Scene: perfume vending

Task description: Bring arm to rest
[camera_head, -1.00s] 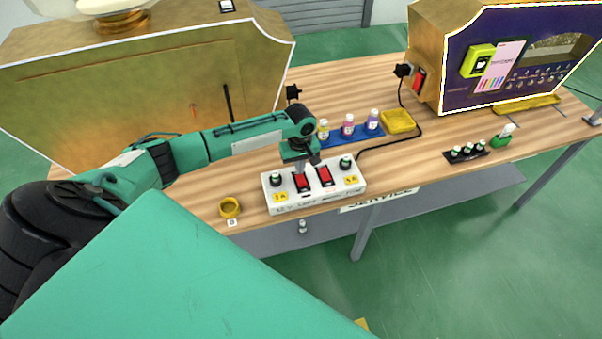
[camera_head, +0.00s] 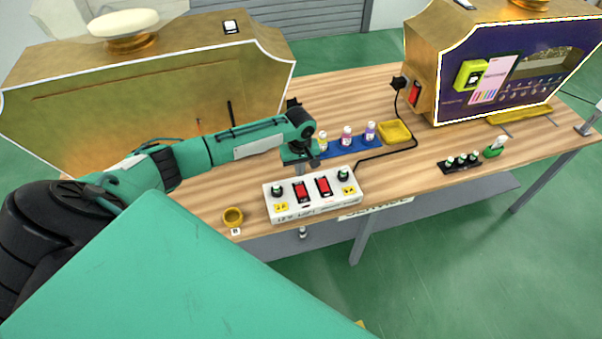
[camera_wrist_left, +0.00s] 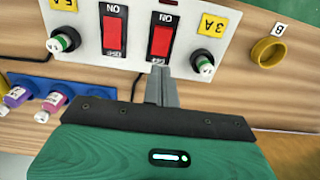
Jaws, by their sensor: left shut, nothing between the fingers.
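My left gripper (camera_head: 304,166) is shut and empty. In the head view its hand hangs just behind the white switch box, and its fingertips are hard to make out. In the left wrist view its closed fingers (camera_wrist_left: 160,82) point at the edge of the switch box (camera_wrist_left: 210,14), just below one red switch (camera_wrist_left: 161,41). Nothing is between them. My right gripper is not in view.
A blue tray (camera_head: 350,150) with several small bottles and a yellow tray (camera_head: 395,131) stand behind the box. A yellow ring (camera_head: 233,217) is at the table's front edge. A gold machine (camera_head: 150,90) stands behind my arm, another (camera_head: 428,70) at right. A black cable (camera_head: 385,155) crosses the table.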

